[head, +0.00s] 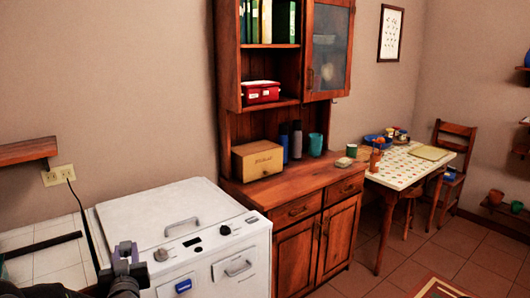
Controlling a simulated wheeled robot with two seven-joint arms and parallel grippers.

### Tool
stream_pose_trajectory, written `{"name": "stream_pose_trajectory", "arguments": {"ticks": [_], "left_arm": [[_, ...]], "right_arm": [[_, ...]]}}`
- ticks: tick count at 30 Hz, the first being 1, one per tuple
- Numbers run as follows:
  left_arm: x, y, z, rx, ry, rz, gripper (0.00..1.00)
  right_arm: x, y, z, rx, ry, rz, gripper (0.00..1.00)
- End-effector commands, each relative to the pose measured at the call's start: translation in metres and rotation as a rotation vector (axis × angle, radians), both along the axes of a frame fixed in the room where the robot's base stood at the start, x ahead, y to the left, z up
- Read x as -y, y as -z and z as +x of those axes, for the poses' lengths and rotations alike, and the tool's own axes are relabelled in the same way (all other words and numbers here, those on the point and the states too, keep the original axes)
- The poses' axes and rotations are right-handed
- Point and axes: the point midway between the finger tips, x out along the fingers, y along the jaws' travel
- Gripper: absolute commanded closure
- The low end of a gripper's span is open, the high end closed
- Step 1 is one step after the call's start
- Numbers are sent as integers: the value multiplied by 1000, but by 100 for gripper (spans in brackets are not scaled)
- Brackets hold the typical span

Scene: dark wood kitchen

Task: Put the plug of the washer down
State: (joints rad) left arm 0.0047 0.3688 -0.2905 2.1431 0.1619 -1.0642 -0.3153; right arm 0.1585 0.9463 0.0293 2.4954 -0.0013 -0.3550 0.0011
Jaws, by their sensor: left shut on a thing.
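The washer (180,235) is a white box-shaped appliance at the lower left, with a flat lid, a lid handle and dark knobs on its sloped front panel. A thin black cord (82,215) runs from in front of the wall outlet (58,175) down along the washer's left side toward my left gripper. My left gripper (128,256) is at the bottom edge, in front of the washer's left front corner, shut on the plug. The plug itself is hard to make out against the dark fingers. My right gripper is not in view.
A white tiled counter (45,258) with a dark bar lies left of the washer, below a wooden shelf (28,150). A wooden cupboard (290,210) stands close on the washer's right. A table (405,170) and chair (452,150) are farther right. Open floor (400,255) lies in front.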

Motion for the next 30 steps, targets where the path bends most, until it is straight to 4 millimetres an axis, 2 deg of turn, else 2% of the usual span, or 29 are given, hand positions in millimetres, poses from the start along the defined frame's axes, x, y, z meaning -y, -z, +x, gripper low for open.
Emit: {"name": "stream_pose_trajectory", "arguments": {"ticks": [1, 3, 6, 9, 12, 15, 18, 30], "left_arm": [[22, 11, 0, -7, 46, -2, 100], [50, 20, -1, -6, 107, -3, 100], [103, 40, -8, -8, 220, -5, 100], [148, 57, -17, -7, 316, -5, 100], [179, 71, -25, -5, 383, -4, 100], [197, 82, -30, -3, 417, -3, 100], [204, 87, -32, -2, 431, -3, 100], [204, 87, -31, -1, 430, -1, 100]], "right_arm": [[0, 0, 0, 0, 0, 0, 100], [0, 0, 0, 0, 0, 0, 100], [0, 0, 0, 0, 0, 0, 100], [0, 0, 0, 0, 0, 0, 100], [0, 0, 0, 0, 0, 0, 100], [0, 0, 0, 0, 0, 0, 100], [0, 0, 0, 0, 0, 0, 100], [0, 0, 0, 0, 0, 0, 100]]}}
